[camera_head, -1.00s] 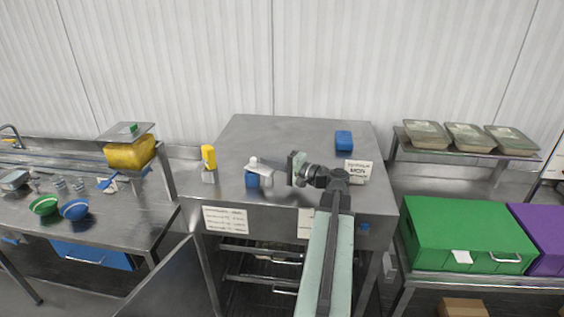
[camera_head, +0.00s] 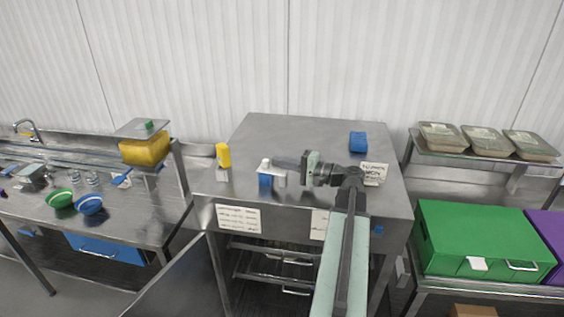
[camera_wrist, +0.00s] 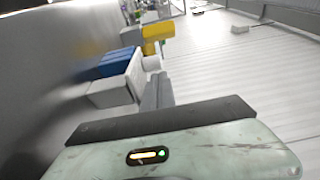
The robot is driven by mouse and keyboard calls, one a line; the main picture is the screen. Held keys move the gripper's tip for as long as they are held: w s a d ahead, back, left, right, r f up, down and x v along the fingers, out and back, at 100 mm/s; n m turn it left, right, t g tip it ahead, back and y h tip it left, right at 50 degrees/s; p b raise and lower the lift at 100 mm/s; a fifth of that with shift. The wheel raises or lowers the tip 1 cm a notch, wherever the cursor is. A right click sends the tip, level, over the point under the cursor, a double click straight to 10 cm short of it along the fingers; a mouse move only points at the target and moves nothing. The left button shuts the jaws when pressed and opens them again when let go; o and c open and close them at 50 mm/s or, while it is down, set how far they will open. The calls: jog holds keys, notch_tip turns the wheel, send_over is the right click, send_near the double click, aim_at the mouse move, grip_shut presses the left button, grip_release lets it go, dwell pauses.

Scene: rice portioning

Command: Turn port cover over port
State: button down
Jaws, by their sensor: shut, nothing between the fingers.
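A small blue-and-white fitting (camera_head: 266,178) stands on the steel cabinet top, with a grey-white arm reaching to its right; I cannot tell for certain which part is the port cover and which the port. My gripper (camera_head: 284,163) points left, just behind and right of this fitting, its fingers shut and empty. In the wrist view the gripper fingers (camera_wrist: 157,92) are together beside the white block (camera_wrist: 115,88) and its blue part (camera_wrist: 108,66). A small white cylinder (camera_wrist: 151,63) shows by the fingertips. I cannot tell whether they touch.
A yellow-topped fitting (camera_head: 223,156) stands farther left on the cabinet top (camera_head: 290,130). A blue block (camera_head: 358,142) and a label card (camera_head: 374,173) are at the right. Bowls (camera_head: 89,204) stand on the left bench; a green box (camera_head: 485,240) stands at right.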

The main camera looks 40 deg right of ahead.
jog(key=shift+w+a, duration=0.1)
jog(key=shift+w, duration=0.05)
jog(key=shift+d, duration=0.2)
jog(key=d, duration=0.3)
jog(key=shift+s+f, duration=0.1)
jog(key=shift+s, duration=0.15)
jog(key=v, duration=0.3)
jog(key=d+v, duration=0.1)
jog(key=v, duration=0.7)
jog(key=shift+w+d, duration=0.2)
jog(key=shift+w, duration=0.15)
jog(key=a+y, duration=0.1)
jog(key=a, duration=0.1)
jog(key=w+a+n+g+y, duration=0.1)
jog(key=a, duration=0.1)
jog(key=shift+w+n, duration=0.2)
jog(key=shift+n, duration=0.1)
jog(key=x, duration=1)
jog(key=shift+a, duration=0.45)
